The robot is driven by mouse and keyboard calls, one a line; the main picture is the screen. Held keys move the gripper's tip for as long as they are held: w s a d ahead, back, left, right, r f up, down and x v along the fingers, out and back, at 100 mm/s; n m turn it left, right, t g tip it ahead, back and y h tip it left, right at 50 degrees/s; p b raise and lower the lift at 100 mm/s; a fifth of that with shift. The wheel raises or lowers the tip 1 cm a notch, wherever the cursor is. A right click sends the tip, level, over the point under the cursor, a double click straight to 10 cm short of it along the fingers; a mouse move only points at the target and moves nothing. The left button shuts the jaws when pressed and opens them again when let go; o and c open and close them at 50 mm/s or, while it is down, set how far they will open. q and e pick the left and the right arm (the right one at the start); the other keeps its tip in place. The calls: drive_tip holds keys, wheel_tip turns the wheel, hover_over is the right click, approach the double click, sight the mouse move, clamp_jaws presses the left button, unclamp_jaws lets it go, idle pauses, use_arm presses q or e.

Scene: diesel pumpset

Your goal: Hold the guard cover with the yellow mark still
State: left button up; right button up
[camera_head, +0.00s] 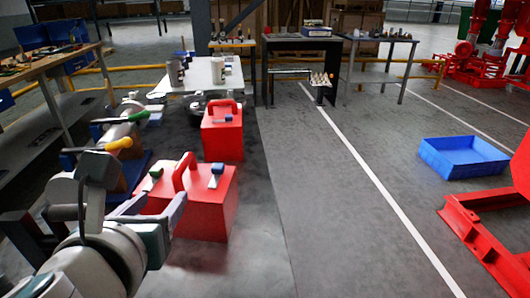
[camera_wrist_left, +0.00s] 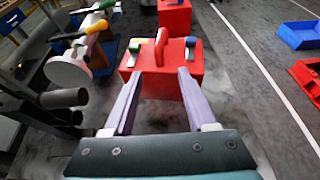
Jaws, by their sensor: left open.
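A near red guard cover (camera_head: 208,205) with an arched red handle stands on the dark floor. It also shows in the left wrist view (camera_wrist_left: 160,85), with a green-topped latch on its left and a blue-topped one on its right. A second red guard cover (camera_head: 222,137) stands behind it. I cannot make out a clear yellow mark on either cover. My left gripper (camera_head: 162,197) is open in front of the near cover. In the left wrist view its two fingers (camera_wrist_left: 158,73) point at the cover, apart, one to each side of the handle's line. My right gripper is not in view.
Pump parts with a yellow lever (camera_head: 118,144) and a green lever (camera_head: 130,117) stand left of the covers. A white table (camera_head: 205,75) is behind. A blue tray (camera_head: 463,157) and red frame (camera_head: 475,240) lie right. The middle floor is clear.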

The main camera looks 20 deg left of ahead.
sight(176, 182)
use_arm(q)
drive_tip(key=b+x, duration=0.1)
drive_tip(key=x, duration=0.8)
drive_tip(key=shift+w+a+f+b, duration=0.15)
drive_tip(key=shift+w+a+b, duration=0.05)
drive_tip(key=shift+b, duration=0.2)
clamp_jaws()
idle(0.8)
drive_tip(key=shift+c, duration=1.2)
unclamp_jaws()
clamp_jaws()
idle(0.8)
